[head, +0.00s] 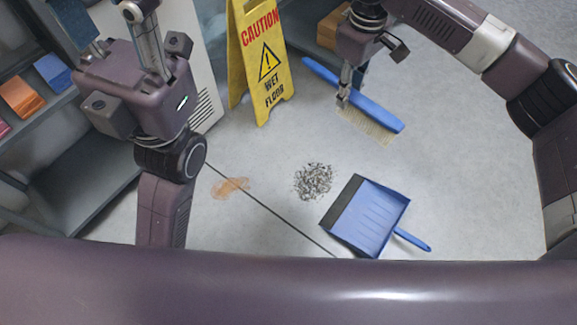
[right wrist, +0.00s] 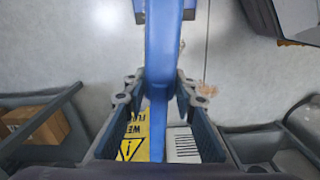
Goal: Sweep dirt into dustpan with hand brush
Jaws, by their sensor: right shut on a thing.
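The hand brush (head: 370,104) has a blue back and pale bristles. My right gripper (head: 344,92) is shut on it and holds it slanted, bristles down, behind the dirt. Its blue handle (right wrist: 160,45) also runs between the fingers in the right wrist view. The dirt, a pile of small grey bits (head: 314,181), lies on the floor. The blue dustpan (head: 377,216) lies right of the dirt, its dark lip towards the pile and its handle pointing right. My left gripper (head: 112,28) is raised at upper left, fingers apart and apparently empty; its tips are cut off.
A yellow wet-floor sign (head: 262,62) stands behind the dirt. Grey shelves (head: 62,170) with boxes are at left. An orange-brown stain (head: 230,188) and a dark line mark the floor left of the dirt. Floor around the pile is clear.

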